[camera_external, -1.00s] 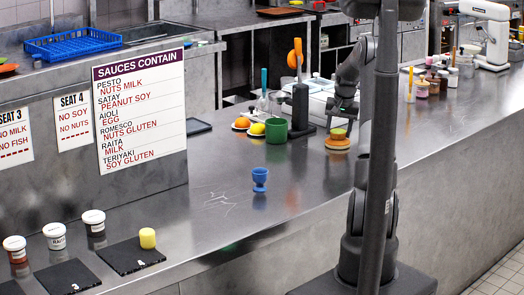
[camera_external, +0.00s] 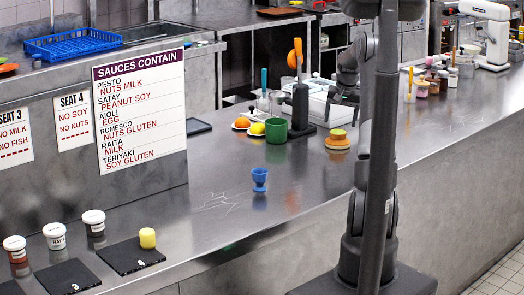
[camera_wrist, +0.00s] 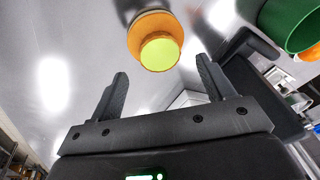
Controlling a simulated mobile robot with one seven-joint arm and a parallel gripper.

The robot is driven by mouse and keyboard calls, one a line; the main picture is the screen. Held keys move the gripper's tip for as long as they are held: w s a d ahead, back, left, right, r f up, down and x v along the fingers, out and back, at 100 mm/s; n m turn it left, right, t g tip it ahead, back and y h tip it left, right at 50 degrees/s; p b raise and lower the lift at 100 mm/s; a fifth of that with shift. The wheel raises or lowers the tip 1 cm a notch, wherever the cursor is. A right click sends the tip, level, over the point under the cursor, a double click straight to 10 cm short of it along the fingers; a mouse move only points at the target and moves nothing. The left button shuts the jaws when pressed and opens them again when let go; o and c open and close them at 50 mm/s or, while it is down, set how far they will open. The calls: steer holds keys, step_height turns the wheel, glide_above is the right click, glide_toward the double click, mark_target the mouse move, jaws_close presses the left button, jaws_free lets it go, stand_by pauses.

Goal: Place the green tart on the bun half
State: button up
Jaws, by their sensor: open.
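The green tart (camera_external: 338,134), with a yellow-green top and an orange-brown side, sits on the orange-brown bun half (camera_external: 338,145) on the steel counter. It looks upright and roughly centred. In the wrist view the tart (camera_wrist: 160,53) shows its round green face, with the wider bun half (camera_wrist: 147,22) behind it. My gripper (camera_external: 345,99) is above the tart and apart from it. In the wrist view my gripper (camera_wrist: 162,82) has its two fingers spread wide with nothing between them.
A green pot (camera_external: 276,130) stands left of the bun half, beside a dark stand (camera_external: 300,105). An orange (camera_external: 242,122) and a lemon (camera_external: 257,129) lie further left. A blue egg cup (camera_external: 260,178) stands nearer the front.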

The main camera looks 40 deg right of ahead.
steer(key=d+v, duration=0.1)
steer(key=v, duration=0.6)
steer(key=s+a+r+n, duration=0.2)
steer(key=a+r, duration=0.1)
steer(key=a, duration=0.6)
steer(key=s+a+r+n+t, duration=0.1)
steer(key=s+a+r, duration=0.15)
steer(key=a, duration=0.75)
steer(key=s+a+r+n, duration=0.2)
steer(key=a+r, duration=0.2)
steer(key=a, duration=0.5)
steer(key=s+a+f+n+t, duration=0.1)
steer(key=s+a+f+n, duration=0.1)
steer(key=s+a, duration=0.6)
steer(key=s+a+f+n+t, duration=0.1)
steer(key=s+a+f+n, duration=0.1)
steer(key=s+a, duration=0.6)
steer(key=s+f, duration=0.1)
steer(key=s, duration=0.2)
steer(key=shift+a+n+y, duration=0.35)
steer(key=shift+n+y, duration=0.05)
